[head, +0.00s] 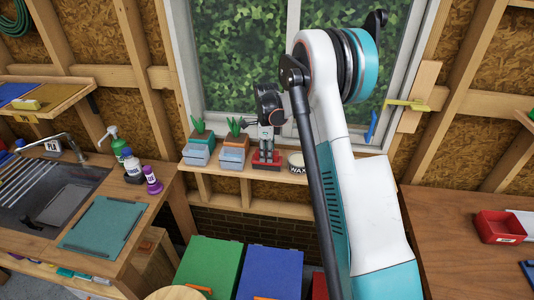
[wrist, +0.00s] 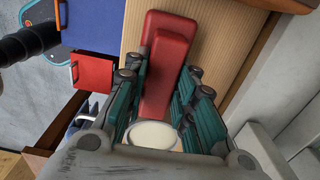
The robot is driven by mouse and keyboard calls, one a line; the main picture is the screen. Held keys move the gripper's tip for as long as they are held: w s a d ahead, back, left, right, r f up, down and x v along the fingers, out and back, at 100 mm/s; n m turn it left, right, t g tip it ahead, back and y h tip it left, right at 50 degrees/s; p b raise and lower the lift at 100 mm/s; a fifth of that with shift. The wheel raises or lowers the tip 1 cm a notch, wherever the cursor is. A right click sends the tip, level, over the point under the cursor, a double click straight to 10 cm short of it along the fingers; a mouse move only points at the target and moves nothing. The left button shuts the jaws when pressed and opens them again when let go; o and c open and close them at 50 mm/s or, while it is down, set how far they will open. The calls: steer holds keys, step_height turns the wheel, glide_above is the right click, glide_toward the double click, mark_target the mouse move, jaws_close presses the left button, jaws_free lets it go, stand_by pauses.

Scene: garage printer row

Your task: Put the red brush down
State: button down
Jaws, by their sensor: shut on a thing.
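My gripper (head: 268,135) points down over the wooden window shelf (head: 225,173) and is shut on the red brush (head: 267,161). In the wrist view the red brush (wrist: 168,45) lies between the fingers of my gripper (wrist: 158,82), its wide part toward the top of the picture. The brush is at shelf height; I cannot tell whether its underside touches the wood. My fingers hide part of its sides.
A wax tin (head: 297,163) stands close right of the brush; its pale lid (wrist: 152,134) shows in the wrist view. Left of the brush are planters (head: 233,147) and (head: 199,145) grey-blue boxes. Green (head: 208,265) and blue (head: 269,273) bins stand below.

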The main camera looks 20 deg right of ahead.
steer(key=shift+s, duration=0.1)
steer(key=c, duration=1.8)
jaws_free()
steer(key=shift+f, duration=0.15)
steer(key=o, duration=0.5)
